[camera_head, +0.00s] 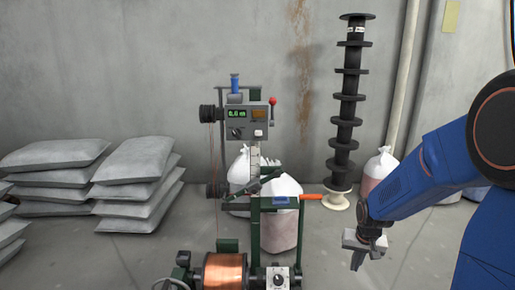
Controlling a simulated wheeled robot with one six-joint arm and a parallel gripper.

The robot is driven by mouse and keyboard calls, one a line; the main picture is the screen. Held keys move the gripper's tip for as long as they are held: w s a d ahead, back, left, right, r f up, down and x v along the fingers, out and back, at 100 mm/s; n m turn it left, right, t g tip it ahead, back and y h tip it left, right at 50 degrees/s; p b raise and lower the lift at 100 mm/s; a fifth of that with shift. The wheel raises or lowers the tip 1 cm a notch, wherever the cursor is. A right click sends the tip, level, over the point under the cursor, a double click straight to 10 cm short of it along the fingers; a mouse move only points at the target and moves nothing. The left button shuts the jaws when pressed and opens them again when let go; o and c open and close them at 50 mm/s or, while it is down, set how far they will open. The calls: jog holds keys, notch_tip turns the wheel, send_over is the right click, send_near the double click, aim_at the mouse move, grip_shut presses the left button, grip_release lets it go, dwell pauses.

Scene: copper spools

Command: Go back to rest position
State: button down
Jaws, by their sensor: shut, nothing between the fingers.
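My gripper (358,259) hangs at the end of my blue arm at the right of the view, pointing down. It is shut and empty, apart from everything around it. To its left stands a winding machine with a copper spool (225,272) at the bottom of the view. The machine's upper grey box (247,121) has a green lit display and a red-knobbed lever. The lower edge of the view cuts off the base of the machine.
Stacked grey sacks (140,180) lie at the left. A tall stack of black spools (347,115) stands by the back wall on a cream spool (338,199). A tied sack (379,166) sits behind my arm. An orange handle (312,197) juts toward my gripper.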

jog(key=s+a+r+n+t, duration=0.1)
jog(key=s+a+r, duration=0.1)
jog(key=s+r, duration=0.7)
jog(key=s+a+r+n+t, duration=0.1)
jog(key=s+a+r+n, duration=0.1)
jog(key=s+r, duration=0.8)
jog(key=s, duration=0.7)
jog(key=shift+s+a+t, duration=0.3)
jog(key=shift+s, duration=0.1)
